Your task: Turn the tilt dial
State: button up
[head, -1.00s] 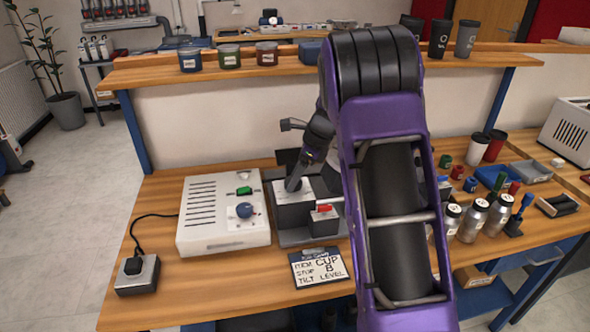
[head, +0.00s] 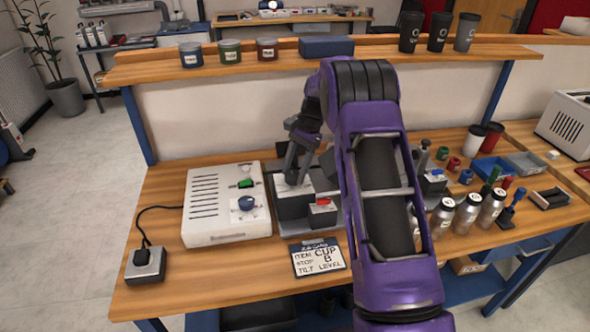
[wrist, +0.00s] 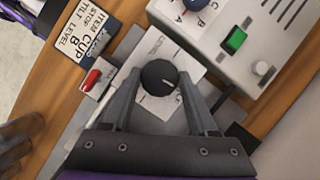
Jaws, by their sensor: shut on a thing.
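The black tilt dial (wrist: 159,77) sits on a pale plate (wrist: 152,107) with the word LEVEL printed beside it. A white mark on the dial points right in the wrist view. My gripper (wrist: 159,78) has a finger on each side of the dial and is shut on it. In the head view my gripper (head: 294,180) reaches down onto the grey fixture (head: 290,208), and its fingers hide the dial there. The job card (head: 318,257) reads item CUP, stop B, tilt LEVEL; it also shows in the wrist view (wrist: 84,37).
A white control box (head: 205,225) with a green switch (head: 246,183) and blue knob (head: 246,203) stands left of the fixture. A red lever (wrist: 91,80) is close to my fingers. Steel bottles (head: 467,213) stand at right. A shelf (head: 180,70) runs behind.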

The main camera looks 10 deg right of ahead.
jog(key=n+g+h, duration=0.1)
jog(key=n, duration=0.3)
jog(key=shift+w+a+f+n, duration=0.1)
jog(key=shift+n, duration=0.2)
jog(key=n+g+h, duration=0.1)
jog(key=n, duration=0.2)
jog(key=shift+a+n+h, duration=0.1)
jog(key=shift+n+h, duration=0.2)
jog(key=shift+n, duration=0.1)
jog(key=n, duration=0.2)
jog(key=n+h, duration=0.1)
jog(key=n, duration=0.1)
jog(key=shift+a+h, duration=0.1)
jog(key=shift+h, duration=0.2)
jog(key=shift+a+n+h, duration=0.1)
jog(key=shift+n+h, duration=0.5)
jog(key=shift+n, duration=1.1)
jog(key=o, duration=1.4)
jog(key=shift+c, duration=0.2)
